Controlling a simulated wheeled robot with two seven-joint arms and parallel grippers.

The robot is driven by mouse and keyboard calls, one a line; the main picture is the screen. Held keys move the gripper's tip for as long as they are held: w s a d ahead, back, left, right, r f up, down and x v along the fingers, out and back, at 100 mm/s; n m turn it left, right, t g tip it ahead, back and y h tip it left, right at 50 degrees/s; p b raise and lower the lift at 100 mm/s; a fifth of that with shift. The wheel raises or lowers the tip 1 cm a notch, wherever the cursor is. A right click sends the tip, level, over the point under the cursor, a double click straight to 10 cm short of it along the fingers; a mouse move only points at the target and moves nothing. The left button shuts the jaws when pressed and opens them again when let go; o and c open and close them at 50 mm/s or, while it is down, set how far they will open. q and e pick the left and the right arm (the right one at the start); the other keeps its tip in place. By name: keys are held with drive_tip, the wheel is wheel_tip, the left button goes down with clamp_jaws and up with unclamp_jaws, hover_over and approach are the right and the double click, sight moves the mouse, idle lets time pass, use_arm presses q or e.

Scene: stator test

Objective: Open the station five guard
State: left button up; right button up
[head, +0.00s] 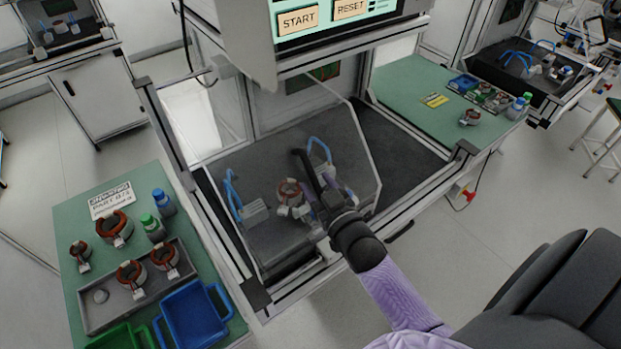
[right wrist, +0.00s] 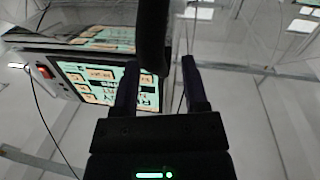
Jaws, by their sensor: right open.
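The guard (head: 362,135) is a clear panel with a pale edge across the front of the middle station in the head view. It appears lowered over the work area. A black handle bar (head: 303,163) slants up from my right gripper (head: 321,192). In the right wrist view the dark bar (right wrist: 153,45) stands between the two fingers of the gripper (right wrist: 160,85). The fingers are apart, with gaps visible beside the bar. Whether either finger touches it I cannot tell. Through the guard show a copper-wound stator (head: 289,190) and blue hoses (head: 232,190). My left gripper is out of view.
A screen with START and RESET buttons (head: 298,19) hangs above the station. A green table (head: 70,215) at left holds stators, bottles, a grey tray (head: 95,318) and a blue bin (head: 192,318). Another green table (head: 400,85) stands at right. A dark chair-like shape fills the lower right.

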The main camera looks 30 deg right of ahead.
drive_tip(key=shift+w, duration=0.9)
clamp_jaws()
idle(0.8)
